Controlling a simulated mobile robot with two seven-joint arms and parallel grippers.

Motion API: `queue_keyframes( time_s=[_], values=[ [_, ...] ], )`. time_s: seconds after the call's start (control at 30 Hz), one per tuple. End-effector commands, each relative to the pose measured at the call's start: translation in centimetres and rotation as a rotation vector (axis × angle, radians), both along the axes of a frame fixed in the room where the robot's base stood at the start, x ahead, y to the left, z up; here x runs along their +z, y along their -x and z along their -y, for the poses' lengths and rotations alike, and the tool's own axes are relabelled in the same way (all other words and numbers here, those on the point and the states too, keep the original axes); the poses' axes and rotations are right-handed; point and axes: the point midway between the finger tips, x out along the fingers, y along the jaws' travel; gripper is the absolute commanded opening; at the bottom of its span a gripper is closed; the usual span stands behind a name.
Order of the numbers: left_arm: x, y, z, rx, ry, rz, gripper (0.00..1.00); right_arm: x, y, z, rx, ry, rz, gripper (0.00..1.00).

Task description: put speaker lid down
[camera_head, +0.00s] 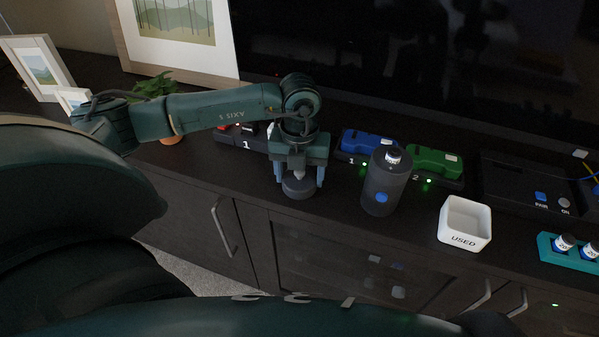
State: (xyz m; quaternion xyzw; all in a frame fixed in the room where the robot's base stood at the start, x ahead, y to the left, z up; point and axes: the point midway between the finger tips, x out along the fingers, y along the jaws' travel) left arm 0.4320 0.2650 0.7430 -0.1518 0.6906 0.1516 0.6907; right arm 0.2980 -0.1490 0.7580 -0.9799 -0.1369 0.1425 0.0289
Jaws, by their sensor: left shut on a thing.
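My left gripper (299,176) points down, its blue-grey fingers closed on the knob of the speaker lid (299,189). The lid is a small dark round disc, held level near the cabinet top's front edge. I cannot tell whether its underside touches the top. The speaker (376,190) is a dark grey upright cylinder with a blue button, to the right of the lid and apart from it. A white-and-dark round piece (393,156) shows at the speaker's top. My right gripper is not in view.
The dark cabinet top (335,198) is bare between lid and speaker. Behind stand a blue device (368,142) and a green device (434,161) on a numbered dock. A white box marked USED (465,223) and a teal battery holder (566,258) are at right. A potted plant (155,87) is at left.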

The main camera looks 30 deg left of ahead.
Motion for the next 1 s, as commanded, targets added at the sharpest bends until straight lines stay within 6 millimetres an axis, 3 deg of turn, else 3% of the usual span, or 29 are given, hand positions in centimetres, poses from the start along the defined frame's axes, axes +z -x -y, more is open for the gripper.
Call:
queue_keyframes(
  time_s=[0.2,0.23,0.5,0.83,1.0],
  values=[
    [-0.4,0.0,0.0,0.000,0.000,0.000,0.45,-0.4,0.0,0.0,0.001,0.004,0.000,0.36],
    [-0.4,0.0,0.0,0.000,0.000,0.000,0.68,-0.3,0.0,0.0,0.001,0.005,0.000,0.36],
    [-0.3,0.0,0.0,0.000,0.000,0.000,0.89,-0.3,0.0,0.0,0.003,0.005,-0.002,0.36],
    [0.5,0.0,0.0,0.000,0.000,0.001,0.89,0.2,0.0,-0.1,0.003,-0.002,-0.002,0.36],
    [3.4,-0.1,0.0,0.000,0.000,0.004,0.89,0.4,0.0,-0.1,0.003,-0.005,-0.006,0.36]
  ],
)
